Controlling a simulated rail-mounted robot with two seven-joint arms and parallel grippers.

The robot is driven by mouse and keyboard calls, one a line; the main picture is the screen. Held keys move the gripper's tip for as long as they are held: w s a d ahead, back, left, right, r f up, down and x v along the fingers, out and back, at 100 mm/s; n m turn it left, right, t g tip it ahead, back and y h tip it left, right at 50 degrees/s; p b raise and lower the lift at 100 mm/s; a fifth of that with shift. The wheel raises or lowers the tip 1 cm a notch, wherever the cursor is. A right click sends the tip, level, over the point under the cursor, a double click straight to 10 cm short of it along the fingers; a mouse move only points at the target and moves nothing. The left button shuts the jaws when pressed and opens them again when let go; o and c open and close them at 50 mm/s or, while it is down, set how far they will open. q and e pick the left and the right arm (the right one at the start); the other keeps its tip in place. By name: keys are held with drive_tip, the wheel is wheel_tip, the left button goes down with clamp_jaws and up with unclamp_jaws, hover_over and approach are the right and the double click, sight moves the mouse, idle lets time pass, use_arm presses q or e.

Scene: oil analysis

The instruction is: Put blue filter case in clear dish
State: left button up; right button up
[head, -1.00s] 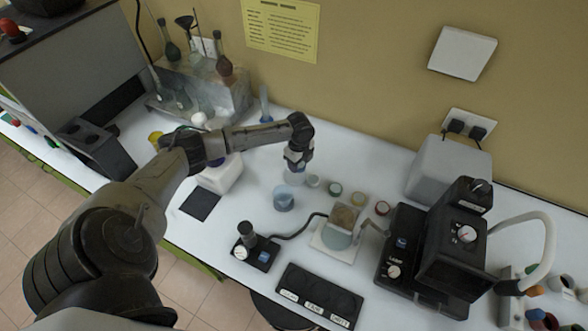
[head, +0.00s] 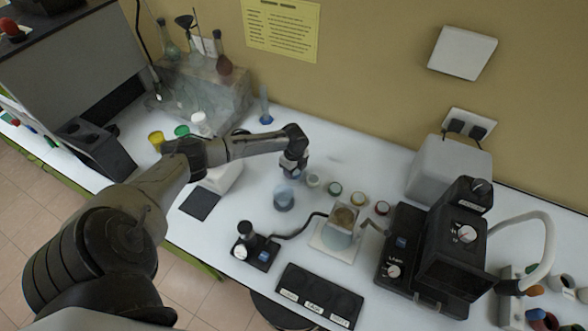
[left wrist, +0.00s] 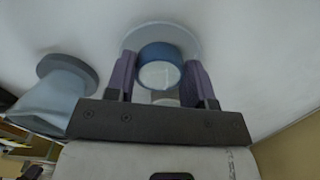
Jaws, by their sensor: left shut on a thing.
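My left gripper (head: 292,172) points down at the table. In the left wrist view, its purple fingers (left wrist: 160,88) are shut on the blue filter case (left wrist: 160,62), a short round blue ring with a pale centre. Directly beyond the case is the round clear dish (left wrist: 190,34), whose rim shows around the case. I cannot tell if the case touches the dish. In the head view, the gripper hides the case and most or all of the dish. My right gripper is not in view.
A blue-grey beaker (head: 284,199) stands close by the gripper and also shows in the left wrist view (left wrist: 58,92). Several small round jars (head: 335,188) stand in a row to the right. A black labelled tray (head: 318,296) and a black instrument (head: 436,255) lie nearer and right.

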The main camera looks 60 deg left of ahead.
use_arm(q)
drive_tip(key=shift+f, duration=0.15)
drive_tip(key=o, duration=0.9)
drive_tip(key=shift+r, duration=0.25)
drive_tip(key=shift+r+p, duration=0.35)
drive_tip(key=shift+r, duration=5.6)
